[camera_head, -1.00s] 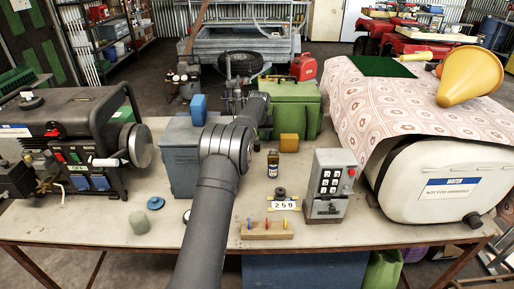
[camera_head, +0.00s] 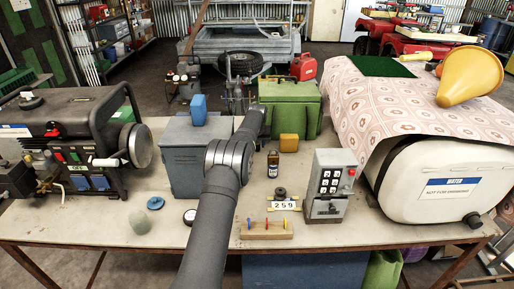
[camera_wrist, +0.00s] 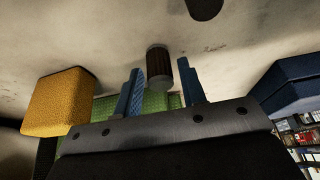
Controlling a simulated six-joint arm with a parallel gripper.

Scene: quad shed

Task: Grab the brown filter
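The brown filter (camera_wrist: 158,64) is a small dark brown ribbed cylinder with a grey end, seen in the wrist view on the pale bench top. My gripper (camera_wrist: 160,80) is open, its two blue fingers pointing toward the filter, one on each side. Clear gaps show between each finger and the filter. I cannot tell how deep between the fingers the filter sits.
A yellow block (camera_wrist: 58,102) is close to the left of the fingers in the wrist view. A green box (camera_head: 290,105) stands behind it in the head view.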

